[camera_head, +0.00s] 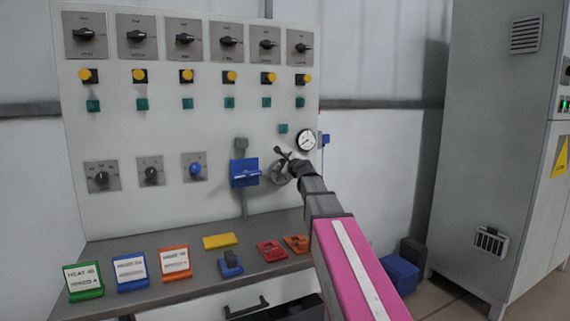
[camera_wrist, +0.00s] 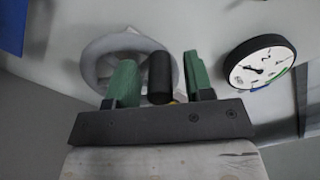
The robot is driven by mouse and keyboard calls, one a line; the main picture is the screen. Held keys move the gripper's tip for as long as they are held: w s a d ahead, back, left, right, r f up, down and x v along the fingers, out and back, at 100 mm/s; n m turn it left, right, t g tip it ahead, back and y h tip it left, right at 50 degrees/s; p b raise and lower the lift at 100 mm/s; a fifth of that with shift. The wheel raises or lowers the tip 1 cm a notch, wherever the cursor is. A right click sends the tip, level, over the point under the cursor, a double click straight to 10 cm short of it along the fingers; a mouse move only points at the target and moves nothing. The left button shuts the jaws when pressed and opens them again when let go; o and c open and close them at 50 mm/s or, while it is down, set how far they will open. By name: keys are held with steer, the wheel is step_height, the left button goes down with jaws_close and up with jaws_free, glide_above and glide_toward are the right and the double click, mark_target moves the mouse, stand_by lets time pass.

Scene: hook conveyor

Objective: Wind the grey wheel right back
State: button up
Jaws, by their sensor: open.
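The grey wheel (camera_head: 279,174) is mounted low on the right of the pale control panel. It is partly hidden by the end of my arm in the head view. In the wrist view the wheel (camera_wrist: 92,60) is a pale disc with a rim, and a black cylindrical handle (camera_wrist: 159,73) sticks out towards the camera. My gripper (camera_wrist: 162,78) has green fingers that stand apart, one on each side of the handle in the picture. Whether they touch it I cannot tell. In the head view my gripper (camera_head: 284,155) is small and dark against the wheel.
A round white gauge (camera_head: 306,140) sits just up and right of the wheel. A blue switch (camera_head: 245,173) is close on the left. Several knobs and buttons fill the panel above. A grey shelf (camera_head: 195,247) below holds coloured cards and blocks. A grey cabinet (camera_head: 490,120) stands at right.

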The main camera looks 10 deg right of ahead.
steer(key=v, duration=1)
steer(key=shift+s, duration=0.35)
stand_by(0.8)
